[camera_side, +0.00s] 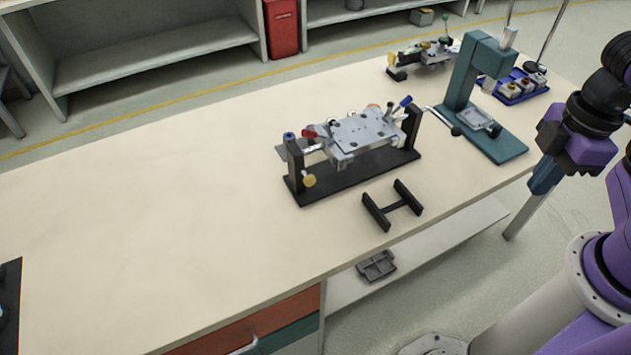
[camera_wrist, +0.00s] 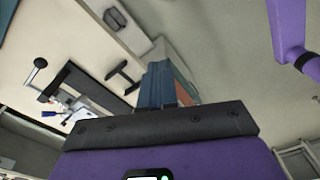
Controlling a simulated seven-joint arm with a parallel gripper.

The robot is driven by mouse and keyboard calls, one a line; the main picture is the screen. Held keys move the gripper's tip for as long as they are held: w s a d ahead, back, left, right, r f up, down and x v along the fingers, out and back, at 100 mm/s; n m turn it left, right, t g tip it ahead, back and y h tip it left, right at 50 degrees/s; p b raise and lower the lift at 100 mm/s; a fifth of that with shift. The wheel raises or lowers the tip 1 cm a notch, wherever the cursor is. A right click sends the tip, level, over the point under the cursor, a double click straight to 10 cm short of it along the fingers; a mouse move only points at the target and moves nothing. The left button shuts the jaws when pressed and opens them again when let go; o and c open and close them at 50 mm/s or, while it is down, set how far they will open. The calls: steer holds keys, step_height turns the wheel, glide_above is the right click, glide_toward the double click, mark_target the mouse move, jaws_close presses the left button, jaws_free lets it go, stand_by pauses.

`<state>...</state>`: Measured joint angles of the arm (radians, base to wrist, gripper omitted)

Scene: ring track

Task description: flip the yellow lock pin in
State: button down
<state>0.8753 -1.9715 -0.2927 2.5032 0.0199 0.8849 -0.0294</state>
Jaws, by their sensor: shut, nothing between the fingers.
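A metal plate fixture (camera_side: 362,132) sits between two black uprights on a black base (camera_side: 350,179) near the middle of the bench. A yellow round knob (camera_side: 309,181), likely the lock pin's, shows low at the foot of the left upright (camera_side: 295,160). I cannot tell the pin's exact position. My gripper (camera_side: 541,188) hangs past the bench's right front edge, well away from the fixture. Its blue fingers also show in the wrist view (camera_wrist: 160,82), closed together and empty. The fixture is partly in the wrist view (camera_wrist: 85,105) at the left; the yellow knob is not clear there.
A black H-shaped stand (camera_side: 393,206) lies in front of the fixture. A green press (camera_side: 470,100) stands to its right, with a blue tray (camera_side: 514,90) behind. Another small fixture (camera_side: 423,55) is at the back. The bench's left side is largely clear.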

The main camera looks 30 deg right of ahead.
mark_target(307, 176)
steer(key=w+a+f+n+t+y, duration=0.2)
steer(key=w+a+f, duration=0.1)
steer(key=w+a, duration=0.5)
steer(key=w+a+f+n+t+y, duration=0.2)
steer(key=w+a, duration=0.6)
steer(key=a, duration=0.4)
steer(key=shift+w+f+t, duration=0.25)
steer(key=shift+f+t, duration=0.35)
steer(key=shift+t, duration=0.2)
steer(key=w+a+f, duration=0.4)
steer(key=w+f, duration=0.4)
steer(key=shift+w, duration=0.25)
